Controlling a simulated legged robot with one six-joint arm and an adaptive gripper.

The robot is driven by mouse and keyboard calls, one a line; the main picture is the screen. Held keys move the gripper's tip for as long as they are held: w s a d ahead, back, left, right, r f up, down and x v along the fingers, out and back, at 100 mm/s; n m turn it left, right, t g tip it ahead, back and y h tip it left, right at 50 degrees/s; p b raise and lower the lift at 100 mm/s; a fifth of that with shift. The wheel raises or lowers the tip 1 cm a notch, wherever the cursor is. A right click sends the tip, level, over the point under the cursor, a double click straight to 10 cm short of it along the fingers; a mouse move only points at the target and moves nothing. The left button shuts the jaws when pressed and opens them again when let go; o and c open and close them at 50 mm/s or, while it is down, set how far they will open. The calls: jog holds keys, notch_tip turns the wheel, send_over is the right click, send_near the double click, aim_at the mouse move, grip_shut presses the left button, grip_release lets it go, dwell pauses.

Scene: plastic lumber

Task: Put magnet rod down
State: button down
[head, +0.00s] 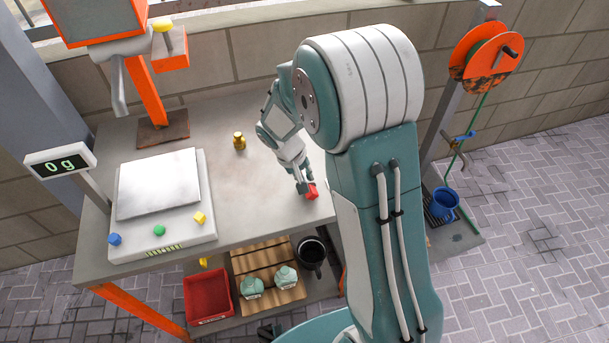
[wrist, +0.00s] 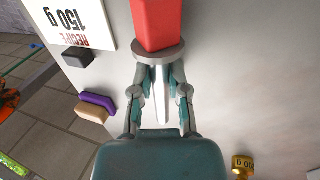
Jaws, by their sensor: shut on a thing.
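The magnet rod (wrist: 157,25) shows in the wrist view as a red block with a grey collar below it. A pale narrow piece lies between my fingers. My gripper (wrist: 160,75) is shut on the rod near the collar. In the head view my gripper (head: 302,184) is over the right part of the grey table (head: 245,205), and the rod's red part (head: 312,191) shows at its tip near the table's edge. I cannot tell whether the rod touches the table top. My arm hides what lies to the right of it.
A scale (head: 160,183) stands on the left of the table, its display (head: 60,161) reading 0 g. A brass weight (head: 239,141) stands near the middle back. The table's middle is clear.

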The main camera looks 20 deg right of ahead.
jog(key=shift+f, duration=0.25)
jog(key=c, duration=0.6)
grip_release()
jog(key=shift+s+f, duration=0.1)
jog(key=shift+f, duration=0.05)
jog(key=shift+c, duration=0.2)
jog(key=shift+r, duration=0.3)
jog(key=v, duration=1.2)
jog(key=s+d+r+t+y, duration=0.1)
jog(key=s+r+t, duration=0.1)
jog(key=s+r, duration=0.4)
jog(key=s+d+r+t+y, duration=0.1)
jog(key=s+r, duration=0.4)
jog(key=s, duration=1)
jog(key=shift+d+r+t+y, duration=0.35)
jog(key=shift+t+y, duration=0.45)
jog(key=shift+t, duration=0.5)
